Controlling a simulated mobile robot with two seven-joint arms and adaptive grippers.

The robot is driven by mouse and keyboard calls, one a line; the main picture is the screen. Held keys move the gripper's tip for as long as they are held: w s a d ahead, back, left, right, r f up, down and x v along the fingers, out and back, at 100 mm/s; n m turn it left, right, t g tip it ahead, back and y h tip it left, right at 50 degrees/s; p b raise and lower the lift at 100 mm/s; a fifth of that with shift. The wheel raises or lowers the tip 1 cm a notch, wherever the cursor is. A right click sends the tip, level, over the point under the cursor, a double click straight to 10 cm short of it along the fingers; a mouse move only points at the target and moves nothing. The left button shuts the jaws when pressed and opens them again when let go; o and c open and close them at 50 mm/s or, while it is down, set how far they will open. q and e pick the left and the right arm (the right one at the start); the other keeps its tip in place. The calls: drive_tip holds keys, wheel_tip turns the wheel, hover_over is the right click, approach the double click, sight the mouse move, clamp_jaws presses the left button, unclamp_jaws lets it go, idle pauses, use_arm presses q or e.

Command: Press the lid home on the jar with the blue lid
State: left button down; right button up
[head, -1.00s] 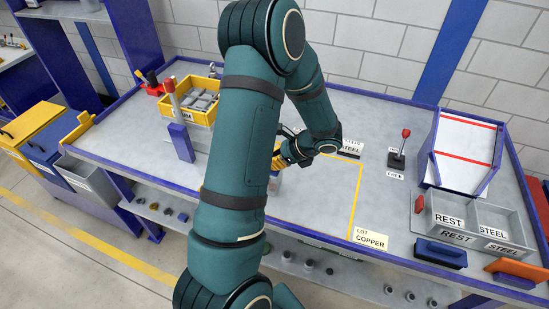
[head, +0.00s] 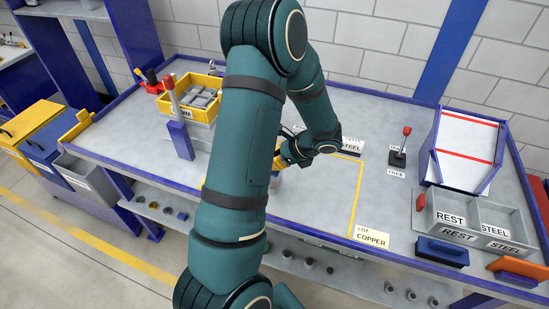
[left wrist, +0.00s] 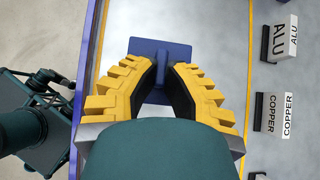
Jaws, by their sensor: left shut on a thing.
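My left gripper (head: 286,156) is low over the middle of the bench, partly hidden behind my own arm in the head view. In the left wrist view its yellow fingers (left wrist: 160,77) are closed in on a blue piece (left wrist: 160,50) with a flat, square end that shows past the fingertips. I cannot tell whether this piece is the jar's blue lid. No jar can be made out; my arm and fingers hide the spot below the gripper. My right gripper is not in view.
A yellow bin (head: 190,112) and a blue post (head: 181,140) stand left. A red-knobbed lever (head: 399,150), a white sloped chute (head: 465,150) and grey trays (head: 448,207) stand right. ALU (left wrist: 279,43) and COPPER (left wrist: 272,112) signs stand right in the wrist view. The yellow-outlined area's right side is clear.

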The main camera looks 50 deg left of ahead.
use_arm(q)
drive_tip(key=shift+f, duration=0.35)
drive_tip(key=c, duration=1)
unclamp_jaws()
drive_tip(key=v, duration=1.2)
